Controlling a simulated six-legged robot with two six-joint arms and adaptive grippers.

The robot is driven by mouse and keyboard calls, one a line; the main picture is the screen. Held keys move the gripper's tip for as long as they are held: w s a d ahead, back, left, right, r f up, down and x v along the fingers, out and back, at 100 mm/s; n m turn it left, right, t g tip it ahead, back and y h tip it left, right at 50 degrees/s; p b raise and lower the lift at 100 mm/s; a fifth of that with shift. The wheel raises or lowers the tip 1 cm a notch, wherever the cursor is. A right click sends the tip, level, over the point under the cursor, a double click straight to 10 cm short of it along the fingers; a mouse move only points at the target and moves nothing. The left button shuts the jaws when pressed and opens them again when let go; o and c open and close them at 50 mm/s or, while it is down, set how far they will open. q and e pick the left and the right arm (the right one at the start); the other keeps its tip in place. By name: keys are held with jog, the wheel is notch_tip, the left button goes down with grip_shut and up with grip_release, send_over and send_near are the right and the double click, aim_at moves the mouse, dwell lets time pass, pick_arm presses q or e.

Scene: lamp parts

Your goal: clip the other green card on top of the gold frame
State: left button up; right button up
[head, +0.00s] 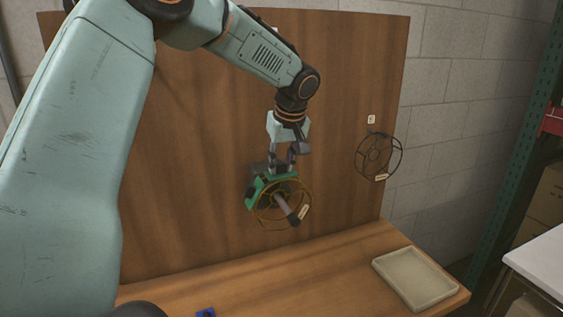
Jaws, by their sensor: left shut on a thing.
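The gold frame (281,229) is a round wire frame in front of the upright wooden board, with a grey rod with a dark end inside it and a small pale label at its lower right. A green card (251,198) shows at the frame's left side. My left gripper (284,168) points down at the top of the frame and is shut on another green card (284,178). This card is at the frame's upper rim; I cannot tell whether it touches the rim. The gripper hides part of the card. My right gripper is not in view.
A black round wire frame (357,153) is on the board's right side, with a pale tag (371,119) above it. A beige tray (412,277) lies on the bench at the right. A small blue piece (205,313) is at the bottom edge. The bench between them is clear.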

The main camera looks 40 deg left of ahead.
pick_arm(q)
jog(key=shift+w+r, duration=0.1)
jog(key=shift+r, duration=0.1)
jog(key=o, duration=1.1)
jog(key=v, duration=1.2)
jog(key=shift+f, duration=0.1)
